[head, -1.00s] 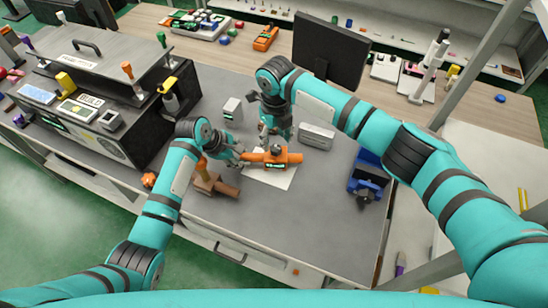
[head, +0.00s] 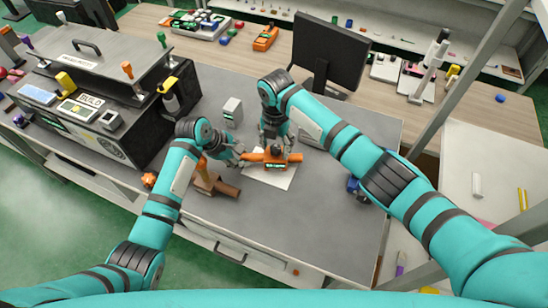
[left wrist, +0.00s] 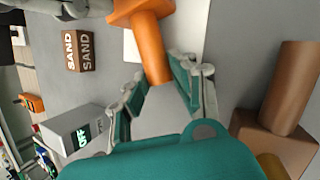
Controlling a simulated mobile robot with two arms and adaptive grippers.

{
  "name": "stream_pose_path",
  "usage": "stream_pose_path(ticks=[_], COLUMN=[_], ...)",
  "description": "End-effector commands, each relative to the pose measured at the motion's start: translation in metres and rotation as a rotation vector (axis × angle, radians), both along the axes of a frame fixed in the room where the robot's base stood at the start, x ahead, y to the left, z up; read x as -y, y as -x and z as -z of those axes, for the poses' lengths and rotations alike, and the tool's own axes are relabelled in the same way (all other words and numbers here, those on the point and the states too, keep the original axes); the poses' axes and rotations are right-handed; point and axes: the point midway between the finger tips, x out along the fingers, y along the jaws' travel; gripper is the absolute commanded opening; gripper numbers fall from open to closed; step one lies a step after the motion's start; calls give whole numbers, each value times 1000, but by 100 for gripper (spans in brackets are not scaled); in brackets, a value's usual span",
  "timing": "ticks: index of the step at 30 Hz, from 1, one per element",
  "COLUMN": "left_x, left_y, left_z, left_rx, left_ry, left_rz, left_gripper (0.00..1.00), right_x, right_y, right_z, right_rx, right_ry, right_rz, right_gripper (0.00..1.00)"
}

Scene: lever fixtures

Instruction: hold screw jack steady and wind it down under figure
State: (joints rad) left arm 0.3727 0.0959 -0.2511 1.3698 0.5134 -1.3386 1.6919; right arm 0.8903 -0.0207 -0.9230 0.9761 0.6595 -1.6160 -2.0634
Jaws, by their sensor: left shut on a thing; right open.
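The orange screw jack (head: 276,165) sits on a white sheet (head: 285,181) on the grey table, with an orange arm out to each side. My left gripper (head: 239,156) is shut on the jack's left orange arm. In the left wrist view that orange arm (left wrist: 150,45) runs down between the two fingers (left wrist: 160,92). My right gripper (head: 272,143) is open and points down at the top of the jack. Whether it touches the top cannot be told, since the fingers cover that part. I cannot make out a figure above the jack.
A brown block with a cylinder (head: 226,190) lies left of the jack. A small grey box (head: 232,108) stands behind. A brown SAND block (left wrist: 80,50) shows in the left wrist view. The front table is clear.

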Motion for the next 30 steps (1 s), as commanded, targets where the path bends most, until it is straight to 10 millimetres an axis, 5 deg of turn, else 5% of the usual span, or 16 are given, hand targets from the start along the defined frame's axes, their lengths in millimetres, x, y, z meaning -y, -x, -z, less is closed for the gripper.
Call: stream_pose_path(ticks=[15, 27, 30], left_x=[-1, -1, -1], left_y=[1, 1, 0], left_z=[2, 1, 1], left_rx=[-3, -2, -1], left_ry=[-3, -2, -2], left_rz=[0, 0, 1], left_gripper=[0, 0, 0], right_x=[0, 1, 1], right_y=[0, 1, 1], right_z=[18, 19, 19], right_rx=[0, -3, -3], right_ry=[1, 2, 2], right_rz=[-3, -2, -2], right_gripper=[52, 1, 0])
